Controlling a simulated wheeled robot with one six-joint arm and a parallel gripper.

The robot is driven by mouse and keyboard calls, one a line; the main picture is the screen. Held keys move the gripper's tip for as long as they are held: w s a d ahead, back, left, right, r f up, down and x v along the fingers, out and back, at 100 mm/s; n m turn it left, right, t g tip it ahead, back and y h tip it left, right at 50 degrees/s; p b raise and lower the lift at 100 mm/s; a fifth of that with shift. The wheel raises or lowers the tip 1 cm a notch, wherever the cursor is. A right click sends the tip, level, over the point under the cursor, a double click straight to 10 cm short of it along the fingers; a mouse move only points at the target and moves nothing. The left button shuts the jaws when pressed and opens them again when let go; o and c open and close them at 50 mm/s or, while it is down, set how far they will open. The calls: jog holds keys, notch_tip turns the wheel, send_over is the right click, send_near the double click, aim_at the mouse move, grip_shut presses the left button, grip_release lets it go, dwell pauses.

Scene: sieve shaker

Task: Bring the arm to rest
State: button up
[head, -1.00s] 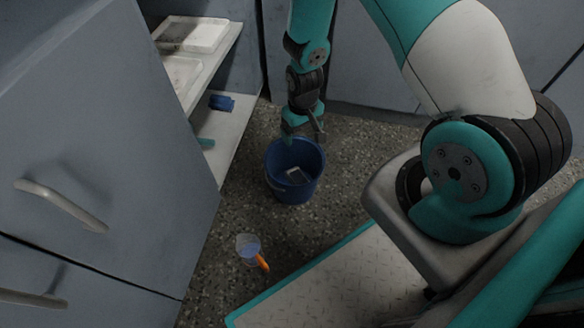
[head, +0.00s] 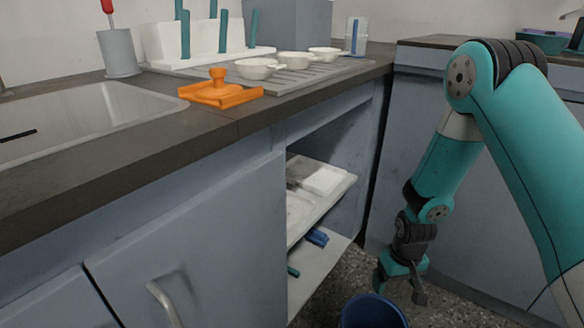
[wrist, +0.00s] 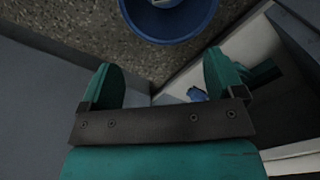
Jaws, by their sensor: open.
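My gripper (head: 400,285) hangs pointing down in the head view, above and slightly behind the blue bucket (head: 372,313) on the floor. It is open, and nothing shows between its fingers. In the wrist view the two teal fingers of my gripper (wrist: 163,85) are apart, with the bucket (wrist: 170,22) at the top edge of the picture. The bucket's inside is mostly out of view now.
An open cabinet with white shelves (head: 318,262) stands left of my arm. A counter (head: 240,125) above it holds a sink, an orange holder (head: 220,90) and several white bowls. A grey cabinet front (head: 455,190) stands behind my arm.

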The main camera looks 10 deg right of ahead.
jog(key=s+a+r+n+y+p, duration=0.1)
jog(key=s+a+r, duration=0.3)
jog(key=r, duration=0.5)
jog(key=s+a+r+n+y, duration=0.1)
jog(key=s+a+r+n, duration=0.1)
jog(key=a+r, duration=0.5)
jog(key=s+a+r+n+y+p, duration=0.1)
jog(key=s+a+r, duration=0.2)
jog(key=r, duration=0.9)
jog(key=s+a+r+n+y+p, duration=0.1)
jog(key=s+a+r+n+p, duration=0.15)
jog(key=s+r, duration=0.7)
notch_tip(320, 180, up, 35)
jog(key=p, duration=3.6)
jog(key=shift+s+r, duration=0.2)
jog(key=shift+s, duration=0.15)
jog(key=shift+n, duration=0.25)
